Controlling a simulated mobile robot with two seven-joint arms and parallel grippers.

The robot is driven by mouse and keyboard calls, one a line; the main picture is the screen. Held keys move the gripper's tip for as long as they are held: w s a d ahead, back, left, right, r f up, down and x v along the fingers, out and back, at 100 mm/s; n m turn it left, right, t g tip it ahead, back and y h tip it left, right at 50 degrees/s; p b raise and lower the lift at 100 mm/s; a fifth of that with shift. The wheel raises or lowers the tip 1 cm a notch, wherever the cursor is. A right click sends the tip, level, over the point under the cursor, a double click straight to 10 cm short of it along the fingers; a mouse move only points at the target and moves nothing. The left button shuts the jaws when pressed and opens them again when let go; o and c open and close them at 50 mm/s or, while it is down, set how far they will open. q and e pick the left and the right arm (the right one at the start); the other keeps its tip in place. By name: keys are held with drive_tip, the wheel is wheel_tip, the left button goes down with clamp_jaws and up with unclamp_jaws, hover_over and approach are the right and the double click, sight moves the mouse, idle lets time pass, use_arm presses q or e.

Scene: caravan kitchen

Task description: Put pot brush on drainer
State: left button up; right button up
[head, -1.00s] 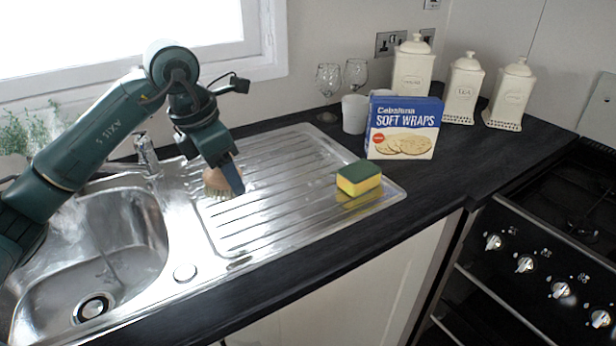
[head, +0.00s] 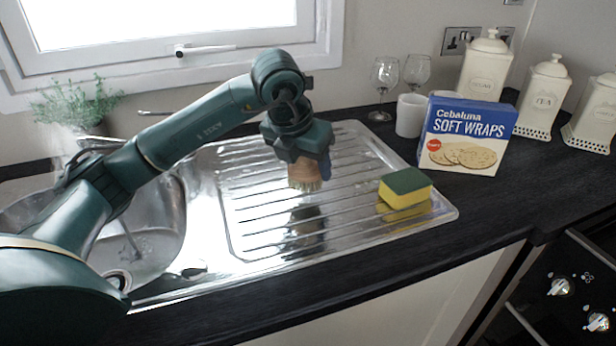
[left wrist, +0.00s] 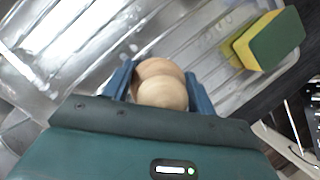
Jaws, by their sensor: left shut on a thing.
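The pot brush (head: 304,175) has a round wooden body and pale bristles pointing down. My left gripper (head: 308,168) is shut on it and holds it above the ribbed steel drainer (head: 250,215), with a dark reflection below. In the left wrist view the brush's wooden top (left wrist: 162,88) sits between the two blue fingers. The gripper hides part of the brush in the head view. I cannot tell how large the gap is between bristles and drainer. My right gripper is not in view.
A yellow and green sponge (head: 405,188) sits on the drainer's right end. A soft wraps box (head: 468,135), white cups (head: 411,115), glasses (head: 384,75) and canisters (head: 545,95) stand behind on the dark worktop. The sink (head: 150,245) is left. Much of the drainer is bare.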

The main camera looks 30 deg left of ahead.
sight(305, 169)
use_arm(q)
drive_tip(key=shift+f, duration=1.6)
drive_tip(key=shift+f, duration=0.1)
drive_tip(key=shift+f+b, duration=0.15)
drive_tip(key=shift+b, duration=0.15)
drive_tip(key=o, duration=1)
drive_tip(key=shift+r+p, duration=0.35)
drive_tip(key=v, duration=1.1)
drive_tip(key=shift+s+r, duration=0.15)
drive_tip(key=shift+r, duration=0.25)
